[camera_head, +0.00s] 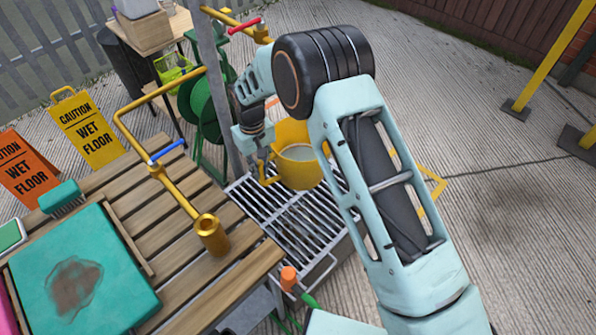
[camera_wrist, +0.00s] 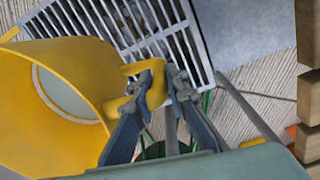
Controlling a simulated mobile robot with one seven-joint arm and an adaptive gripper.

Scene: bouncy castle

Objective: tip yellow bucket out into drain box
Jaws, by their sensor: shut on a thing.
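The yellow bucket (camera_head: 300,172) is over the far part of the drain box (camera_head: 325,270), a metal box with a slatted grate on top. It looks close to upright, with a pale grey surface inside. I cannot tell whether it touches the grate. My gripper (camera_head: 265,167) is at its left side, shut on its yellow handle. In the wrist view my gripper (camera_wrist: 158,82) pinches the handle, the bucket (camera_wrist: 60,75) fills the left side, and the grate of the drain box (camera_wrist: 183,42) shows behind. My arm hides the drain box's right side in the head view.
A slatted wooden table (camera_head: 185,255) stands left of the drain box, with a brass tap pipe (camera_head: 170,182) and a stained teal pad (camera_head: 85,270). A green hose reel (camera_head: 200,105) and a post (camera_head: 213,75) stand behind. Wet-floor signs (camera_head: 85,130) are left.

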